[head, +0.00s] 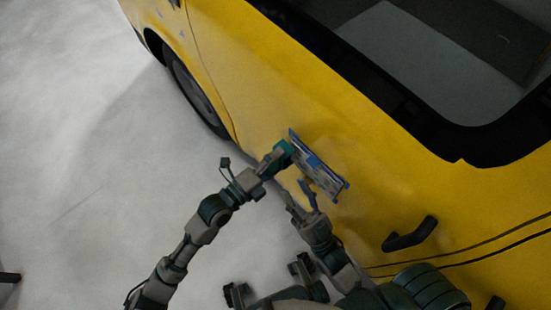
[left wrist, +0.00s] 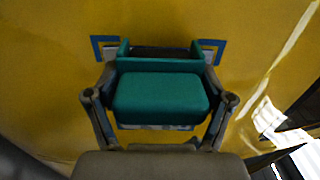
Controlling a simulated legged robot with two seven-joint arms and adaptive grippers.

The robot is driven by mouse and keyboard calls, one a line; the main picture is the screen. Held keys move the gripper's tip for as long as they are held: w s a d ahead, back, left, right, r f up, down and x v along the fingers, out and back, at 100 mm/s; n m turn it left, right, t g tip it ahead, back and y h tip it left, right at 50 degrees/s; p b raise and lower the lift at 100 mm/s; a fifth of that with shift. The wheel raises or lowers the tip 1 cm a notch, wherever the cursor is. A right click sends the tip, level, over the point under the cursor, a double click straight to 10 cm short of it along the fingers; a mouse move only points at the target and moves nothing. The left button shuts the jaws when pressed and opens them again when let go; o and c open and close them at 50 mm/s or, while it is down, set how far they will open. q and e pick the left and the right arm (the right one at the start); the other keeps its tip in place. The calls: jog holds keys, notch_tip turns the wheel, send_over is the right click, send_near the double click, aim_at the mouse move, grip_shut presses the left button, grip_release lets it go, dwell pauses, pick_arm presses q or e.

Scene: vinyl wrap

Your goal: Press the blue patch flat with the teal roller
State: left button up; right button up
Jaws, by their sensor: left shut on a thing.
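The blue patch (head: 325,175) is a blue-bordered rectangle with grey-white areas on the yellow vehicle side. In the left wrist view, the patch's blue corners (left wrist: 211,45) show on both sides behind the teal roller (left wrist: 160,98), which hides its middle. My left gripper (head: 271,161) is shut on the teal roller (head: 280,154). The roller is at the upper left part of the patch; contact cannot be told. My right gripper (head: 302,203) is just below the patch, close to its lower left edge. Its fingers are too small to judge, and a small blue piece shows beside them.
The yellow vehicle body (head: 260,85) fills the upper right, with a dark window frame (head: 400,120) above the patch. A black handle (head: 409,235) sticks out to the lower right. A wheel (head: 195,90) is at the upper left. The grey floor (head: 80,170) at left is clear.

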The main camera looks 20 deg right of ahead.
pick_arm(q)
jog(key=shift+w+a+r, duration=0.1)
jog(key=shift+a, duration=0.15)
jog(key=shift+d, duration=0.7)
jog(key=shift+s+r+p, duration=0.15)
jog(key=shift+s+p, duration=0.4)
jog(key=shift+s, duration=0.4)
jog(key=shift+d, duration=0.15)
pick_arm(e)
jog(key=shift+s+a+r, duration=0.1)
jog(key=shift+a+r, duration=0.05)
jog(key=shift+r, duration=0.35)
jog(key=shift+s+a+r, duration=0.1)
jog(key=shift+a+r, duration=0.05)
jog(key=shift+r, duration=0.35)
pick_arm(q)
jog(key=shift+d, duration=0.1)
pick_arm(e)
jog(key=shift+d, duration=0.1)
pick_arm(q)
jog(key=shift+s, duration=0.1)
